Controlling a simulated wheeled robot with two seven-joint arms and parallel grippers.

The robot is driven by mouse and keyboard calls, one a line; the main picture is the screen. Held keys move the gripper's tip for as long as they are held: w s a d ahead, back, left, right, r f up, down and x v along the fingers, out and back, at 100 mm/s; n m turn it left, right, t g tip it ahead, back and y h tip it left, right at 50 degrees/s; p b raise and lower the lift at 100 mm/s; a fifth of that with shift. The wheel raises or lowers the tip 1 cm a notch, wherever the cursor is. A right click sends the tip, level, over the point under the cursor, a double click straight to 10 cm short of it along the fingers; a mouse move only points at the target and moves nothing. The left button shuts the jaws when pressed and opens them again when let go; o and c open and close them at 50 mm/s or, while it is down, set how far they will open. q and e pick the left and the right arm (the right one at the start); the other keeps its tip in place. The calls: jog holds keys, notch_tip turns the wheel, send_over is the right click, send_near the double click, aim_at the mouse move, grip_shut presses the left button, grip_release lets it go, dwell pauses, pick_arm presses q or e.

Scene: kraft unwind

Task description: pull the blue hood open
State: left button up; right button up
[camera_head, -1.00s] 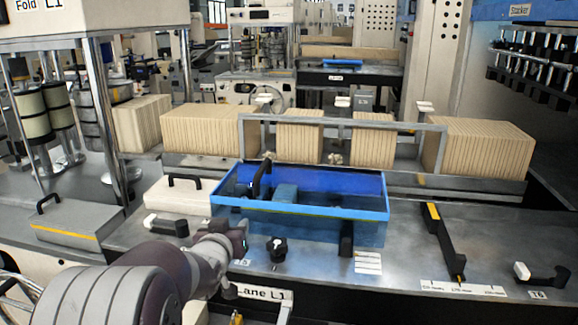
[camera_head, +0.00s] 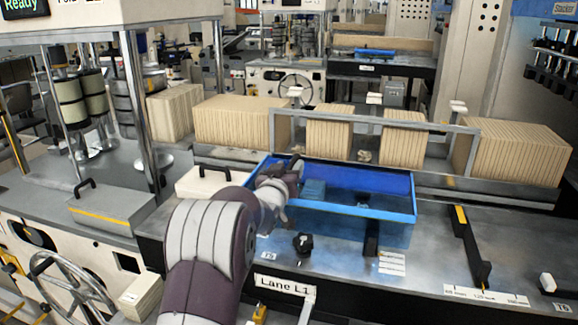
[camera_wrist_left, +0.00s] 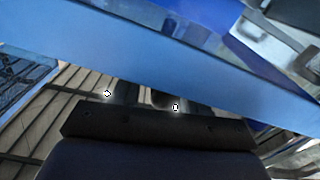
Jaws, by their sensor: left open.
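The blue hood (camera_head: 352,209) is a see-through blue box with a bright blue rim, on the metal deck in the middle of the head view. My left gripper (camera_head: 290,170) is at the hood's left end, where the hood's black handle is mostly hidden behind the gripper and wrist. The head view does not show the fingers clearly or whether they touch the handle. In the left wrist view, the hood's blue edge (camera_wrist_left: 150,62) crosses close in front of the dark gripper body (camera_wrist_left: 155,122). The left gripper is open. My right gripper is out of view.
Rows of kraft-coloured stacks (camera_head: 235,120) stand behind the hood, with a grey metal frame (camera_head: 375,118) around some. A black knob (camera_head: 302,243) and a dark bar with a yellow tip (camera_head: 470,245) are on the deck. A grey box with a handle (camera_head: 112,208) sits left.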

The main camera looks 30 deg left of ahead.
pick_arm(q)
jog(key=shift+w+f, duration=0.15)
jog(key=shift+w, duration=0.1)
jog(key=shift+s, duration=0.15)
jog(key=c, duration=0.3)
grip_shut()
jog(key=shift+d, duration=0.1)
